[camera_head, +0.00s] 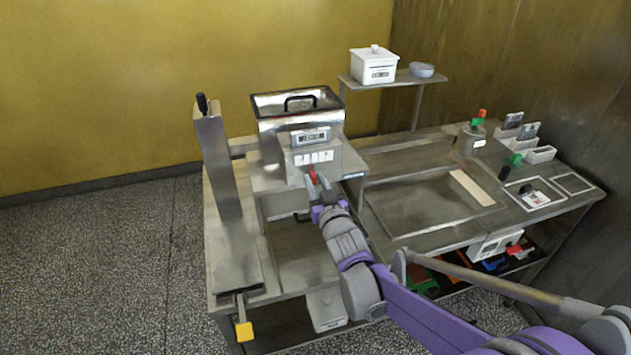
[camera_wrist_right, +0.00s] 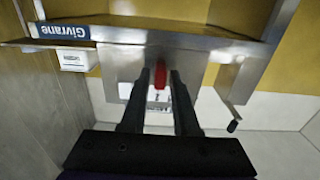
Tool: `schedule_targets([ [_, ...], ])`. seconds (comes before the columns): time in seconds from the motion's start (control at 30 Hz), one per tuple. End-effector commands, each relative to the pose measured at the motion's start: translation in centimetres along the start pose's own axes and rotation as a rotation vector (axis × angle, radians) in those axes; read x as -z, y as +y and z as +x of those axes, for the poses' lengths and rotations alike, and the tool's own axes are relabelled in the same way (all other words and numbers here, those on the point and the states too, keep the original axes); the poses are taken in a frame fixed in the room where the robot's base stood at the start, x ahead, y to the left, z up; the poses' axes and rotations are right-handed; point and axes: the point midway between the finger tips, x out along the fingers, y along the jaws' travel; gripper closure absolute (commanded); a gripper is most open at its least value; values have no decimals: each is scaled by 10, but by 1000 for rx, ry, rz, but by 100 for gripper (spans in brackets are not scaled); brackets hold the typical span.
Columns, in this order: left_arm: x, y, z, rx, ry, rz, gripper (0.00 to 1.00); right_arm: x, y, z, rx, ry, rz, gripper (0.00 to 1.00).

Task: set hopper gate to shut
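The steel hopper (camera_head: 297,108) has a black handle on top and a small label plate on its front. Below it is a front panel (camera_head: 312,158) with a row of white marks. A red gate handle (camera_head: 312,177) sticks out at the panel's lower edge; it also shows in the right wrist view (camera_wrist_right: 160,76). My right gripper (camera_head: 318,182) is at the red handle. My left gripper is not in view.
A steel post (camera_head: 217,165) with a black knob and a yellow-ended lever (camera_head: 244,331) stand left of the hopper. A shelf (camera_head: 405,80) holds a white lidded box. The bench at right carries a shallow tray (camera_head: 415,212) and several small items.

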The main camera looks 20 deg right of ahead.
Motion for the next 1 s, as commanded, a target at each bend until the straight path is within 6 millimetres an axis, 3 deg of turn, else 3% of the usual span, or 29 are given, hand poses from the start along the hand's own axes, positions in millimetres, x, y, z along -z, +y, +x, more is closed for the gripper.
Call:
schedule_targets([
  [0.03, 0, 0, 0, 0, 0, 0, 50, 0, 0, 0, 0, 0, 0, 81],
  [0.13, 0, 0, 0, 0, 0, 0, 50, 0, 0, 0, 0, 0, 0, 99],
  [0.17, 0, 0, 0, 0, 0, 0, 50, 0, 0, 0, 0, 0, 0, 100],
  [1.0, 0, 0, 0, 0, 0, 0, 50, 0, 0, 0, 0, 0, 0, 100],
])
